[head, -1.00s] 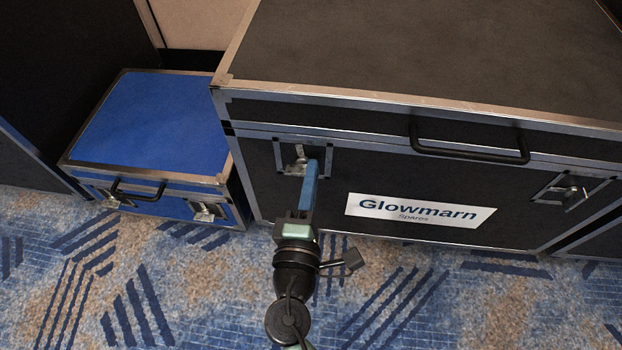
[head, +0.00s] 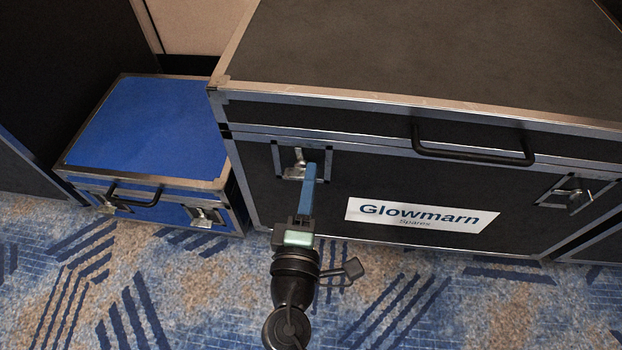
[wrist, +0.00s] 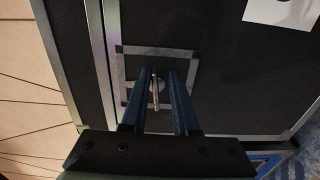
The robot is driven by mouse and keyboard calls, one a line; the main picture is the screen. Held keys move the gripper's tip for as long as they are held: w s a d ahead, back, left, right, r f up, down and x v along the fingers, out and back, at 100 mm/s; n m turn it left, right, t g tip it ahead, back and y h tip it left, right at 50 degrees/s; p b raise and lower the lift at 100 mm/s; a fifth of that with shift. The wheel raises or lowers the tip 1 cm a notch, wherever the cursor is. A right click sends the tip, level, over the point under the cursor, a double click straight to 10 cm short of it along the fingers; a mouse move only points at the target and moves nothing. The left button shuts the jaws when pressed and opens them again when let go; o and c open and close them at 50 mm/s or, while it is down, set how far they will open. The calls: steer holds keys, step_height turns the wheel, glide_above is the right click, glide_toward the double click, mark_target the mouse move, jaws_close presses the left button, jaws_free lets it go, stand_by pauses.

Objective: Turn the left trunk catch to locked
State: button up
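The black trunk (head: 380,185) has metal edges and a "Glowmarn Spares" label. Its left catch (head: 296,163) is a silver latch with a wing in a square frame on the front. In the wrist view the catch's wing (wrist: 155,92) stands between the two blue fingers of my gripper (wrist: 159,82), with a gap showing beside it. My gripper (head: 309,172) is in front of the left catch in the head view and partly covers it. The fingers are open, and I cannot tell whether either touches the wing. The trunk's right catch (head: 570,195) is apart from my gripper.
A black handle (head: 470,152) juts from the trunk front, right of the left catch. A blue case (head: 150,130) with its own handle and catches stands at the left. Patterned carpet (head: 420,300) lies clear in front of the trunk.

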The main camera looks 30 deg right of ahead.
steer(key=shift+o, duration=0.5)
steer(key=shift+w+a+y, duration=0.2)
steer(key=shift+a+y, duration=0.1)
steer(key=shift+a, duration=0.2)
steer(key=shift+d+r, duration=0.1)
steer(key=shift+r, duration=0.05)
steer(key=shift+s, duration=0.1)
steer(key=p+v, duration=0.2)
steer(key=v, duration=1.1)
steer(key=shift+p, duration=0.3)
